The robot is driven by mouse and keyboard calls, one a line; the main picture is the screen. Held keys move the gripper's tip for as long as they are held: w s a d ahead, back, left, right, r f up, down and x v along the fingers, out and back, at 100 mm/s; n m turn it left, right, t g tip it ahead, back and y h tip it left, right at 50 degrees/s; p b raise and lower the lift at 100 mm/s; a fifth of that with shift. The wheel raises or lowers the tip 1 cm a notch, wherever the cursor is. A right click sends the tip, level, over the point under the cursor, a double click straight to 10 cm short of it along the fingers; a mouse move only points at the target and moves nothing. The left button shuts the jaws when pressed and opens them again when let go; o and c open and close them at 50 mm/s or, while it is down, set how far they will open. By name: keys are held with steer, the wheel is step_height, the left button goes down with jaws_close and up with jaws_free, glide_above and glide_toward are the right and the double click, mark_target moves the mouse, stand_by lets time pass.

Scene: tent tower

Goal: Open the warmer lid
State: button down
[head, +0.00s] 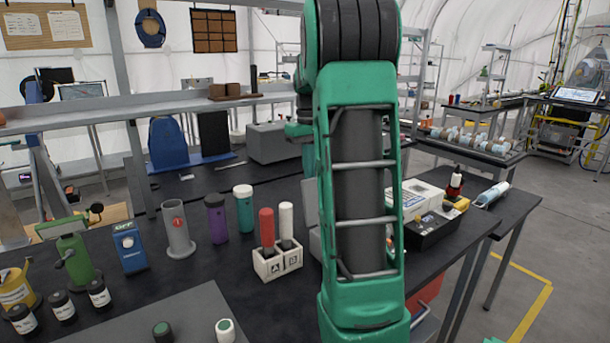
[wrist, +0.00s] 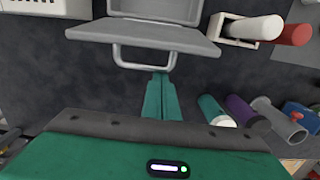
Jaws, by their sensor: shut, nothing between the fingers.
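The grey warmer shows in the wrist view at the top edge, with its flat grey lid (wrist: 150,37) and a bar handle (wrist: 118,56) on the lid's near edge. A recessed grey part of the warmer (wrist: 155,7) shows beyond the lid. The lid looks raised from the body, but I cannot tell how far. My gripper (wrist: 162,76) is shut and empty, its green fingertips at the handle bar; I cannot tell if they touch. In the head view my arm hides the gripper and most of the warmer; a grey sliver of it (head: 311,201) shows left of the arm.
A white holder (head: 278,263) with red and white tubes stands just left of the warmer. Teal (head: 244,208) and purple (head: 216,219) bottles, a grey cylinder (head: 178,229) and a blue device (head: 130,248) stand farther left. A black-and-yellow case (head: 433,229) lies right of my arm.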

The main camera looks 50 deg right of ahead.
steer(key=shift+s+a+r+t, duration=0.2)
steer(key=shift+s+r+t, duration=0.15)
steer(key=shift+s, duration=0.3)
steer(key=shift+s+a+r+t, duration=0.15)
steer(key=shift+s+r+t, duration=0.1)
steer(key=shift+s+r, duration=0.3)
steer(key=shift+f, duration=0.1)
step_height(320, 180, up, 11)
steer(key=shift+s+f, duration=0.2)
steer(key=shift+s, duration=0.05)
steer(key=shift+a, duration=0.1)
steer(key=shift+a, duration=0.1)
